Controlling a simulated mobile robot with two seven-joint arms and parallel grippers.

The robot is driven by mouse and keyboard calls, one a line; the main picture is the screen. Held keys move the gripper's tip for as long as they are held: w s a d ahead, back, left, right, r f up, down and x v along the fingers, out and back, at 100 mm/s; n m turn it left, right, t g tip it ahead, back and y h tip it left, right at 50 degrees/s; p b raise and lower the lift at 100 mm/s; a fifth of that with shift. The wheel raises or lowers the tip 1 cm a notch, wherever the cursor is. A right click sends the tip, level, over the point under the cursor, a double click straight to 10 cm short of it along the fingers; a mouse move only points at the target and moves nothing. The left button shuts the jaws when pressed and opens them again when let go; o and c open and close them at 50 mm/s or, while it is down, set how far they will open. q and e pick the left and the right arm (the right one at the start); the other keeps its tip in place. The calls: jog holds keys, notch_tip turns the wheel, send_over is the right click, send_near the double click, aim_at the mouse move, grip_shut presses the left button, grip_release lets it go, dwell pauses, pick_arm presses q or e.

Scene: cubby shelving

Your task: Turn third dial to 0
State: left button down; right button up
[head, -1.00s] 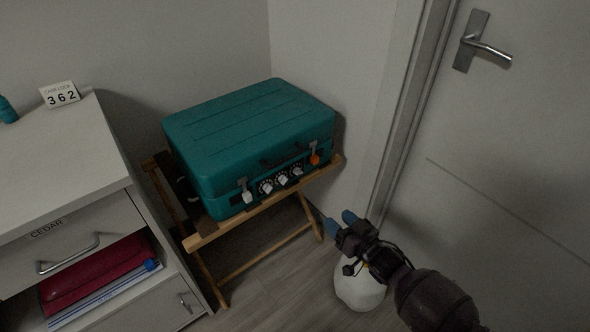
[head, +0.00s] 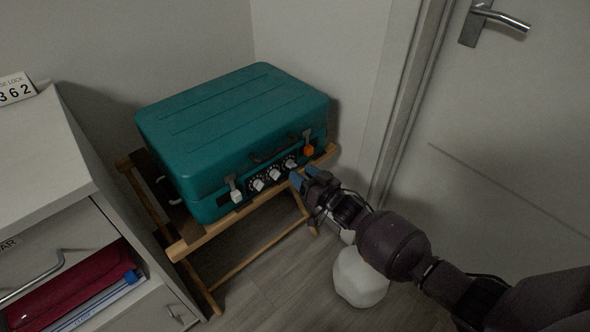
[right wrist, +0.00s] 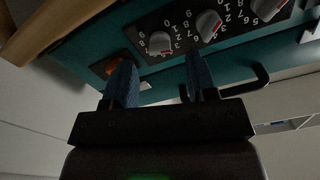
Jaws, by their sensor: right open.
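The teal case (head: 215,125) lies on a wooden folding stand, its dial panel facing front. Which number each is set to is too small to tell. My right gripper (head: 303,179) is open and empty, just in front of the third dial. My left gripper is out of view.
The wooden stand (head: 245,262) has a rail below the panel. A "362" card (head: 14,89) stands on the left cabinet. A white rounded object (head: 358,280) sits on the floor.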

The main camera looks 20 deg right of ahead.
aim_at(291, 165)
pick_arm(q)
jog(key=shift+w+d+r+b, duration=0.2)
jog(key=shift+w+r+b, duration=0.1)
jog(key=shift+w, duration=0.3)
pick_arm(e)
jog(key=x, duration=0.3)
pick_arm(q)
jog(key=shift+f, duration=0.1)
pick_arm(e)
jog(key=c, duration=0.9)
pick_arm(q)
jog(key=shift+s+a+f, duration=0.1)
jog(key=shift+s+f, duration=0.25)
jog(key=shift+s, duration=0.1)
